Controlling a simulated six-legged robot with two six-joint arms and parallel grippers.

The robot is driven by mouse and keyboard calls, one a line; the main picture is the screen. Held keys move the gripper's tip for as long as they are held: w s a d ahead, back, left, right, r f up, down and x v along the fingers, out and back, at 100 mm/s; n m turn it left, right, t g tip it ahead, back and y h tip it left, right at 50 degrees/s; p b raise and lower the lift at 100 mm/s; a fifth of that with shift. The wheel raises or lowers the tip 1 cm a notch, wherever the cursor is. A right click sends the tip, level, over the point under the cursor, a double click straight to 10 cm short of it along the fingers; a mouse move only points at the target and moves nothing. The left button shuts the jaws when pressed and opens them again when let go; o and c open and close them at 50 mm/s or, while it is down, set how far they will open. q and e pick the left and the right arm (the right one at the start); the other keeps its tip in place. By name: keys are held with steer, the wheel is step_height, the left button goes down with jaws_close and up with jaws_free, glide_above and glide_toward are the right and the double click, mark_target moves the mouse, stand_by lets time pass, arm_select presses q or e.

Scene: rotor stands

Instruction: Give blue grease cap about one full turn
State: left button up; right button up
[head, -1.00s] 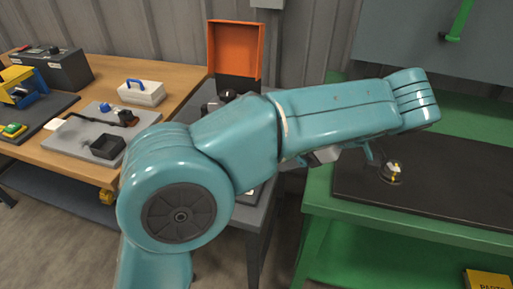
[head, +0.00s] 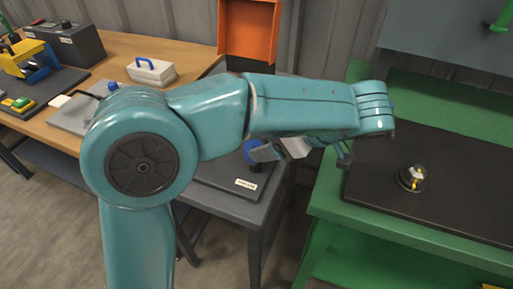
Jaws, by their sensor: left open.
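The blue grease cap (head: 251,147) shows in part below my left forearm, on a dark plate with a small white label on the grey stand (head: 228,208). The forearm hides what is above and behind it. My left gripper (head: 263,152) is open, with a grey finger close beside the cap at its right. Its other finger is hidden, and I cannot tell whether the gripper touches the cap. My right gripper is not in view.
A green bench (head: 332,206) on the right carries a black mat and a small glass-domed item (head: 411,178). An orange open box (head: 250,32) stands behind my arm. The wooden table (head: 118,65) at left holds a white case (head: 152,72) and a dark box (head: 67,43).

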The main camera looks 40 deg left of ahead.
mark_target(256, 146)
arm_select(q)
steer(key=x, duration=0.6)
steer(key=shift+w, duration=0.1)
steer(key=shift+b, duration=0.35)
steer(key=c, duration=1)
